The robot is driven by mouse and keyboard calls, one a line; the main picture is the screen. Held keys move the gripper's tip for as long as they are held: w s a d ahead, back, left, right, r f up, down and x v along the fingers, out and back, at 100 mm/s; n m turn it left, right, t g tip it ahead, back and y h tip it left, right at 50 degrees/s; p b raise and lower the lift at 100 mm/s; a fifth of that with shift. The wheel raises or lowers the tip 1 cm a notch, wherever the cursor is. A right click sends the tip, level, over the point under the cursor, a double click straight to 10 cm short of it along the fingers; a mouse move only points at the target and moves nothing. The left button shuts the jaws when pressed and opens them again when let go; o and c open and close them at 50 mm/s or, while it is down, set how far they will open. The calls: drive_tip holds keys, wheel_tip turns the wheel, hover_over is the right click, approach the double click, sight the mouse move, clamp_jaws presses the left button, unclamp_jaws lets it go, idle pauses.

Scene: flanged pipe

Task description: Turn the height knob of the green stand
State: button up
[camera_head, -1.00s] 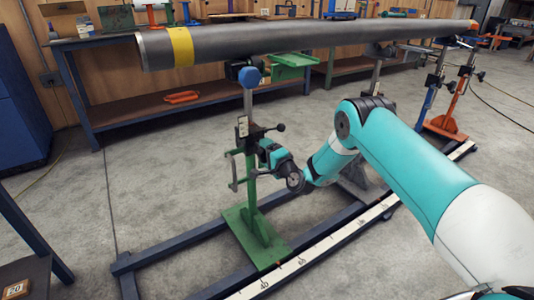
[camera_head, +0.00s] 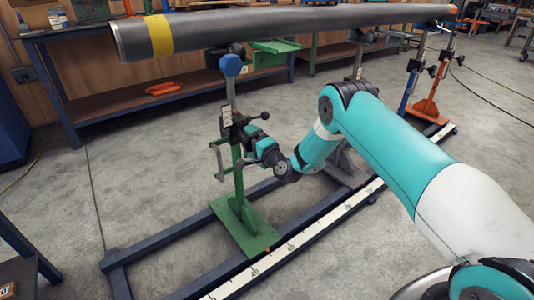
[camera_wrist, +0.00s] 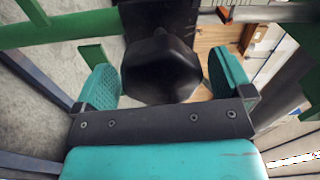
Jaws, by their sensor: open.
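The green stand (camera_head: 246,231) is upright on its flat base in the head view, with a grey rod and a blue top piece (camera_head: 231,65) below the pipe. A black clamp block with a small ball-ended lever (camera_head: 257,116) sits on its post. My gripper (camera_head: 247,135) is at this block, from the right. In the wrist view a black faceted knob (camera_wrist: 160,68) lies between the teal fingers of my gripper (camera_wrist: 164,80). The fingers are open, one on each side, with a visible gap on the right; contact on the left is unclear. The knob is hidden in the head view.
The long grey pipe (camera_head: 290,22) with a yellow band runs overhead across the stands. An orange stand (camera_head: 428,108) is at the far right. Blue floor rails with a white scale strip (camera_head: 290,247) lie under the stand. A workbench (camera_head: 130,100) stands behind.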

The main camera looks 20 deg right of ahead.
drive_tip(key=b+v, duration=0.5)
drive_tip(key=v, duration=0.3)
drive_tip(key=shift+d+f, duration=0.2)
drive_tip(key=shift+f, duration=0.05)
drive_tip(key=shift+s+b, duration=0.2)
drive_tip(key=shift+b, duration=0.75)
drive_tip(key=b+v, duration=0.8)
drive_tip(key=b, duration=0.5)
drive_tip(key=shift+r+b, duration=0.3)
drive_tip(key=shift+b, duration=0.1)
drive_tip(key=shift+s+a, duration=0.1)
drive_tip(key=shift+s, duration=0.05)
